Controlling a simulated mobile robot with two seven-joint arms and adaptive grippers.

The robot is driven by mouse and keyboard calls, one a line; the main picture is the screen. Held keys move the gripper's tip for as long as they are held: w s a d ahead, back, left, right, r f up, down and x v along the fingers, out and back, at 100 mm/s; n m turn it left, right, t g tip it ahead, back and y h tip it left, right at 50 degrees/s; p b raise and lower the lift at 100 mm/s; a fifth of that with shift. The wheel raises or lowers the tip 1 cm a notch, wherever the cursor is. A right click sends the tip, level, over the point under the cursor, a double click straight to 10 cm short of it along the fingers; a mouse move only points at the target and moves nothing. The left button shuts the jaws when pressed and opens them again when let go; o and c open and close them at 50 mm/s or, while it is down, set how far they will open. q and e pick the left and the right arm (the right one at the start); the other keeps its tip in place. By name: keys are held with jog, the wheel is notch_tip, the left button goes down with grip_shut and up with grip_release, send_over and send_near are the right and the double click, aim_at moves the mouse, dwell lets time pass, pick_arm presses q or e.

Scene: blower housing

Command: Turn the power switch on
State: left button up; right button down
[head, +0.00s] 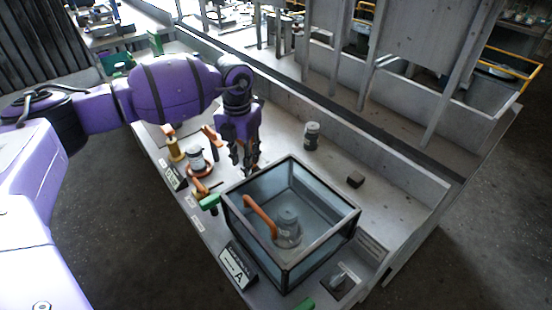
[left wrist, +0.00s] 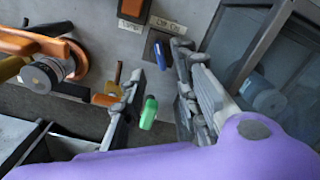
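My left gripper (head: 244,168) points down just behind the left back corner of the glass-sided box (head: 318,240). In the left wrist view my left gripper (left wrist: 160,105) has its fingers spread apart with nothing held between them. In the head view a plate with a small lever (head: 342,279) sits at the bench's front right. I cannot tell which one is the power switch. My right gripper is out of view.
A grey cylinder with an orange handle (head: 262,217) is inside the glass-sided box. A green-handled part (head: 208,201), a grey-and-orange valve (head: 196,160) and a sign marked A (head: 237,266) line the left edge. A dark cylinder (head: 311,135) and small block (head: 355,180) stand behind.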

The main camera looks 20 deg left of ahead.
pick_arm(q)
jog(key=shift+f, duration=0.15)
notch_tip(320, 180, down, 8)
jog(key=shift+s+r, duration=0.1)
jog(key=shift+r, duration=0.15)
grip_shut()
